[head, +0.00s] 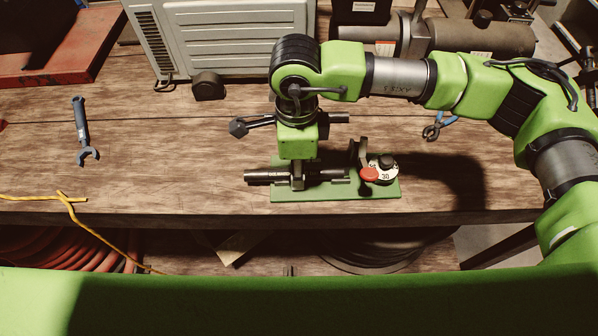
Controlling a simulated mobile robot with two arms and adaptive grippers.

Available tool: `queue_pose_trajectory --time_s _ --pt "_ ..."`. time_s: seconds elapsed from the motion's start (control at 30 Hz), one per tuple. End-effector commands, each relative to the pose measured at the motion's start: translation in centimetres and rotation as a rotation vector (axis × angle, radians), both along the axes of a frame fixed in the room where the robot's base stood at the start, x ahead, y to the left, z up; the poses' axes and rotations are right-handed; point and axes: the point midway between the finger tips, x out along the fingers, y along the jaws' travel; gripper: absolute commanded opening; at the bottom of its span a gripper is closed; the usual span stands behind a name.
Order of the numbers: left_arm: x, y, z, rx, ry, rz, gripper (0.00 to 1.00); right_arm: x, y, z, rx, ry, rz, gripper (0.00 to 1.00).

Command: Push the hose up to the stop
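The hose crimper stands near the front edge of the bench on a green base plate (335,192). It has a white dial (384,171) marked 30 and a red knob (369,174) at its right end. A dark, hose-like cylinder (264,176) lies level along the plate, and its left end juts past the plate's left edge. My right gripper (297,180) points down over this cylinder, left of the dial. Its green body hides most of the fingers, so I cannot tell whether they close on the cylinder. The stop cannot be made out clearly. My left gripper is out of view.
A blue-grey wrench (84,132) lies at left and blue-handled pliers (438,126) at right. A yellow cord (68,200) hangs over the front edge. A pale ribbed machine (235,45) and a dark cylindrical machine (480,36) stand behind. The bench left of the crimper is mostly clear.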

Motion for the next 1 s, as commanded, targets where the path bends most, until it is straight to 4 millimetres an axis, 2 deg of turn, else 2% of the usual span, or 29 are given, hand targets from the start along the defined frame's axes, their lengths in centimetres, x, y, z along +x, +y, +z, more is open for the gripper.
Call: queue_pose_trajectory --time_s 0.03,0.07,0.1,0.57,1.0 --pt "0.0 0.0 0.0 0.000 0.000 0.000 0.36 0.0 0.0 0.0 0.000 0.000 0.000 0.09" --pt "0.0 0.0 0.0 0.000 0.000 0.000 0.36 0.0 0.0 0.0 0.000 0.000 0.000 0.02" --pt "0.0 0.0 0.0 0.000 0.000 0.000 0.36 0.0 0.0 0.0 0.000 0.000 0.000 0.01" --pt "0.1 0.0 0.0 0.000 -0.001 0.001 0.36 0.0 0.0 0.0 0.000 0.000 0.000 0.01" --pt "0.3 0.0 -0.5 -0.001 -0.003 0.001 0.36 0.1 -1.2 -0.1 -0.002 0.001 -0.002 0.01"
